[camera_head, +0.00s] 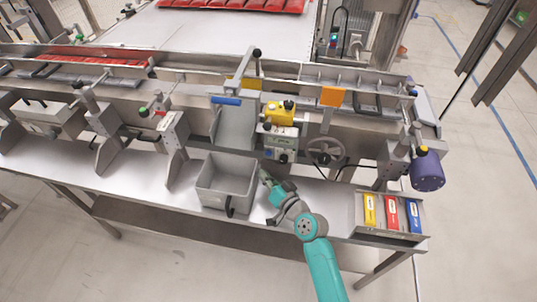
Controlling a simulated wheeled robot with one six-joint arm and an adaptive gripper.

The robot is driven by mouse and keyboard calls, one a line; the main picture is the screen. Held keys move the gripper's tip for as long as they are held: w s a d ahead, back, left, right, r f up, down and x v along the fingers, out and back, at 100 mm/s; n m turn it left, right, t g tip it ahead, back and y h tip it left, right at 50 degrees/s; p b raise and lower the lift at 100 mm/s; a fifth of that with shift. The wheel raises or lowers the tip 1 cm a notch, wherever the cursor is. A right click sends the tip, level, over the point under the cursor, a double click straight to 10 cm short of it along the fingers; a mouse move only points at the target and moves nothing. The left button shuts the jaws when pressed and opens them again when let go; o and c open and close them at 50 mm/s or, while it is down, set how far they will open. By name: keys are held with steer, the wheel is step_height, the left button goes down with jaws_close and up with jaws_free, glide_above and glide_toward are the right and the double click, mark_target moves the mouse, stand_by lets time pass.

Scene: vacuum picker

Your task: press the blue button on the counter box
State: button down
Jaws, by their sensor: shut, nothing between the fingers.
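A small light-grey box with dark knobs or buttons (283,141), likely the counter box, is fixed to the front of the machine, below a yellow block (280,114). Its buttons are too small for me to make out a blue one for certain. My gripper (265,177) is shut and empty, low over the bench beside the grey bin's right wall, below and slightly left of that box. It looks apart from the box. My teal arm reaches up from the bottom and partly hides the bench.
An open grey bin (205,182) stands left of my gripper. A handwheel (325,152) and black cables lie to the right of the box. A tray with yellow (370,210), red (392,213) and blue (414,217) packs sits on the bench's right end, below a purple motor (428,173).

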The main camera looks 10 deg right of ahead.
steer(key=shift+w+d, duration=0.35)
steer(key=shift+w, duration=0.45)
steer(key=shift+w+d, duration=0.35)
steer(key=shift+w, duration=0.4)
steer(key=shift+w+d, duration=0.35)
steer(key=shift+w, duration=0.45)
steer(key=shift+w, duration=0.1)
steer(key=shift+w+d, duration=0.2)
steer(key=shift+w, duration=0.05)
steer(key=shift+w+d, duration=0.15)
steer(key=shift+w, duration=0.15)
stand_by(0.3)
steer(key=shift+s, duration=0.1)
stand_by(0.4)
steer(key=shift+s+a, duration=0.35)
steer(key=shift+s, duration=0.25)
steer(key=shift+s, duration=0.1)
steer(key=shift+s+a, duration=0.35)
steer(key=shift+s, duration=0.4)
steer(key=shift+s+a, duration=0.3)
steer(key=shift+s, duration=0.4)
steer(key=shift+s+a, duration=0.35)
steer(key=shift+s, duration=0.4)
